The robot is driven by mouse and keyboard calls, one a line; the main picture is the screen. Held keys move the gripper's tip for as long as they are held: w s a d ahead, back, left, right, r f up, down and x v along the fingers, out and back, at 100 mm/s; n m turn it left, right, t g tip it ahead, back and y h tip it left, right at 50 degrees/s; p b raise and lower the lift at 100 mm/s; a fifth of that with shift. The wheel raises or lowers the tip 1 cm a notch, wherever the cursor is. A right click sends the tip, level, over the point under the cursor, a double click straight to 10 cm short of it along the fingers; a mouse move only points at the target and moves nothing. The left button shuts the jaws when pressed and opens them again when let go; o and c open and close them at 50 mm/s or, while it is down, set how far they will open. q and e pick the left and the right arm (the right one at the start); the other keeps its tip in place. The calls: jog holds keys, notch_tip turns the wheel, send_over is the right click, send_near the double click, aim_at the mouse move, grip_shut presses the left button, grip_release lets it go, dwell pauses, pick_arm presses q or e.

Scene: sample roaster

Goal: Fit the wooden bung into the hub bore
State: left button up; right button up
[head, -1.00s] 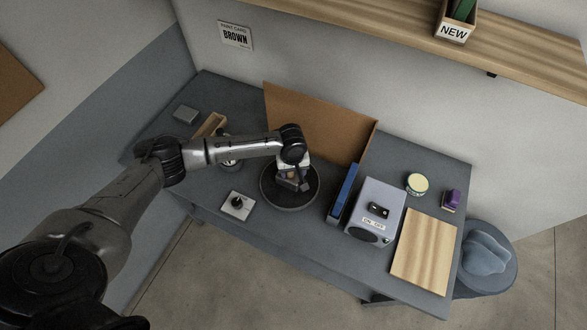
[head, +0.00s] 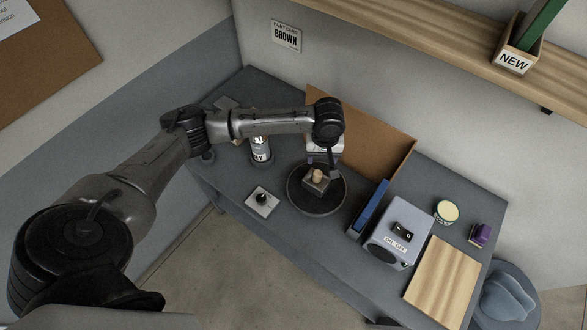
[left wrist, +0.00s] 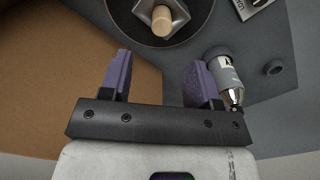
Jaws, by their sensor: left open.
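The wooden bung (head: 318,175), a pale short cylinder, stands at the grey metal hub (head: 316,186) in the middle of a round dark dish (head: 309,211). In the left wrist view the bung (left wrist: 162,20) stands up from the hub (left wrist: 180,12), beyond my fingertips. Its lower end is hidden in the hub, so I cannot tell how deep it sits. My left gripper (head: 322,161) is just behind the bung in the head view. Its two purple fingers (left wrist: 158,60) are apart and empty. My right gripper is out of view.
A brown upright panel (head: 370,139) stands behind the dish. A canister (head: 260,150) and a knobbed plate (head: 262,201) are left of it. A blue binder-like block (head: 368,208), a grey switch box (head: 399,232) and a wooden board (head: 440,277) are on the right.

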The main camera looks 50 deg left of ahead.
pick_arm(q)
jog(key=s+d+f+m+t+h, duration=0.1)
jog(key=s+d+f+m, duration=0.3)
jog(key=s+d, duration=0.3)
jog(key=s+d+f+m+t+h, duration=0.1)
jog(key=s+d+f+m+h, duration=0.1)
jog(key=s+d+f+m, duration=0.4)
jog(key=s+a+r+m+y, duration=0.1)
jog(key=s, duration=0.7)
jog(key=s+a+r+t+y, duration=0.1)
jog(key=s+a+r, duration=0.1)
jog(key=s, duration=0.5)
jog(key=shift+s+a+m+t+y, duration=0.2)
jog(key=shift+s+m+t+y, duration=0.1)
jog(key=shift+s+m+y, duration=0.1)
jog(key=shift+w, duration=0.1)
